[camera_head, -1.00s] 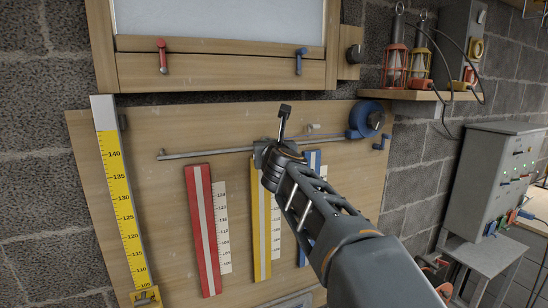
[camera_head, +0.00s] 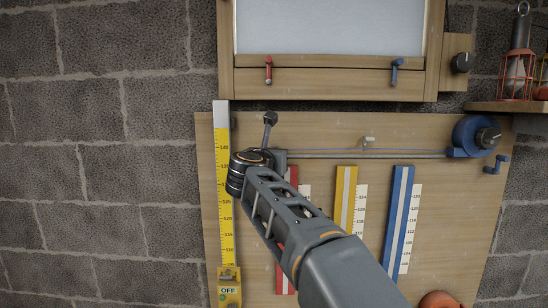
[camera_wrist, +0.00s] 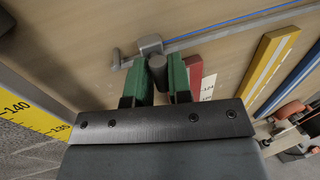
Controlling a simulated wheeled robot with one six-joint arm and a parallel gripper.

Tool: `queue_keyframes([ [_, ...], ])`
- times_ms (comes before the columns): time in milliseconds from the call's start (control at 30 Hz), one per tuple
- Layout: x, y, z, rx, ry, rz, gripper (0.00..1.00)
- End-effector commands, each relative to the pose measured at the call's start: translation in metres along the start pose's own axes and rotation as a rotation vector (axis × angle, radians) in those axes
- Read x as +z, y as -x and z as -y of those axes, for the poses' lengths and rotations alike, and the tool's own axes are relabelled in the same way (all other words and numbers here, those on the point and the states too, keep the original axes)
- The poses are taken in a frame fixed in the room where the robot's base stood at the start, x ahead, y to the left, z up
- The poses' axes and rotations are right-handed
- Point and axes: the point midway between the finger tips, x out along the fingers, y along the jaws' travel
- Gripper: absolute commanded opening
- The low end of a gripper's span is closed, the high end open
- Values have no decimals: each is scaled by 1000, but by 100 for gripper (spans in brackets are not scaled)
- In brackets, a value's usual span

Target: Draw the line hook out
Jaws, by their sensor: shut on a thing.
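My gripper (camera_head: 256,161) is near the left end of the metal rail on the wooden board. In the wrist view its green jaws (camera_wrist: 157,78) are shut on the line hook (camera_wrist: 158,68), a grey round grip by a grey block at the rail. The block (camera_head: 280,158) partly shows beside my gripper in the head view; the grip is hidden there. A thin blue line (camera_head: 400,149) runs along the rail (camera_head: 410,155) to the blue reel (camera_head: 472,136) at right. The line also shows in the wrist view (camera_wrist: 215,33).
A yellow scale (camera_head: 223,185) stands left of my gripper, above a yellow box reading OFF (camera_head: 229,293). Red (camera_head: 291,178), yellow (camera_head: 345,200) and blue (camera_head: 398,215) strips hang below the rail. A small pale peg (camera_head: 368,140) sits above it. A lantern shelf (camera_head: 510,106) is at right.

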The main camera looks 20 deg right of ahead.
Motion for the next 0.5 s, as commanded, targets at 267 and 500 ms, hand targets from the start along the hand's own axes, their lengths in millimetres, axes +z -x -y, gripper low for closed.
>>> queue_keyframes([
  [267,2,0,0,-3,0,4,0],
  [500,1,1,-2,-1,0,3,30],
])
